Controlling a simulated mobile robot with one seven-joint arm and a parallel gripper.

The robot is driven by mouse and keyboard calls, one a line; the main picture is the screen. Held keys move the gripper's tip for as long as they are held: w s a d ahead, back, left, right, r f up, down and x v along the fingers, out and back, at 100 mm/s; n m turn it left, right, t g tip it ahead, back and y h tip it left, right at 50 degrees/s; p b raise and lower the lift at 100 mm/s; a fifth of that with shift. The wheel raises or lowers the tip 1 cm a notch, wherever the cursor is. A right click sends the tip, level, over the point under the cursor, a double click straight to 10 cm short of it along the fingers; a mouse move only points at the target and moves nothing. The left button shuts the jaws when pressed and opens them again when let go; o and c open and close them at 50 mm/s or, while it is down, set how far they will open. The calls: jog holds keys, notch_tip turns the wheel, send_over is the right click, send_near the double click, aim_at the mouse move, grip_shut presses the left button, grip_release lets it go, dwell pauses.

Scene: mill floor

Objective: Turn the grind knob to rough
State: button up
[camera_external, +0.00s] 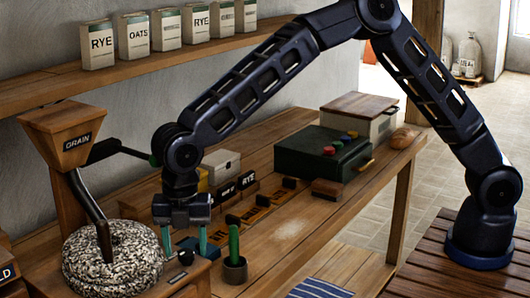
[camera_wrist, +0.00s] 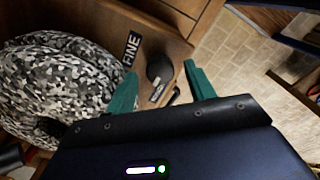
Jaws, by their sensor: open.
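The grind knob (camera_external: 186,257) is a small black knob on the wooden mill body, beside the speckled millstones (camera_external: 110,262). In the wrist view the knob (camera_wrist: 159,68) shows next to a dark FINE label (camera_wrist: 131,49). A second, smaller label (camera_wrist: 157,92) lies on the other side of the knob; its word is not readable. My gripper (camera_external: 185,242) points down above the knob, its green fingers apart and empty. In the wrist view the open fingers (camera_wrist: 162,70) appear on either side of the knob; I cannot tell whether they touch it.
A wooden GRAIN hopper (camera_external: 66,135) with a dark chute stands over the stones. A green-handled tool in a dark cup (camera_external: 235,270) stands just right of my gripper. Small boxes (camera_external: 221,165) and a dark green case (camera_external: 322,155) stand farther back on the bench.

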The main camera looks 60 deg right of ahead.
aim_at(186, 252)
notch_tip(186, 252, up, 10)
dwell(0.5)
jog(key=shift+n, duration=0.7)
notch_tip(186, 252, down, 11)
jog(key=shift+r, duration=0.1)
jog(key=shift+c, duration=0.2)
